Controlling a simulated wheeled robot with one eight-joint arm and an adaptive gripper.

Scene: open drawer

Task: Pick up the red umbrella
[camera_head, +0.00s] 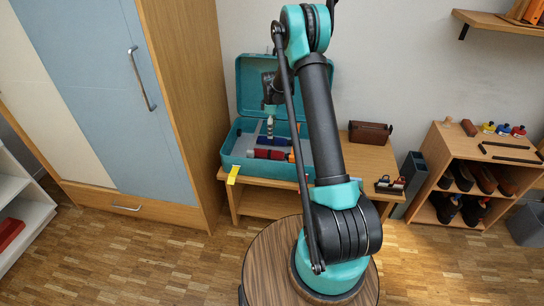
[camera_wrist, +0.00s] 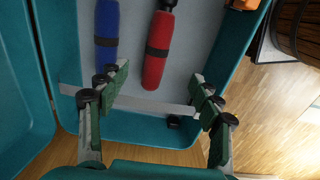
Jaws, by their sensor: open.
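The red umbrella (camera_wrist: 157,62) lies in an open teal case (camera_wrist: 180,132), with a black strap around its middle; its far end runs to the top edge of the wrist view. In the head view the red umbrella (camera_head: 263,154) lies in the case (camera_head: 240,168) on a low wooden table. My gripper (camera_wrist: 160,82) is open and empty. Its two fingers stand either side of the umbrella's near end in the wrist view, apart from it; their height above it is hard to tell. In the head view my arm hides part of the case.
A blue umbrella (camera_wrist: 106,38) lies left of the red one, near the left finger in the picture. An orange thing (camera_wrist: 243,4) is at the case's right side. The case's walls and raised lid (camera_head: 251,78) surround the space. A brown bag (camera_head: 370,132) stands right on the table.

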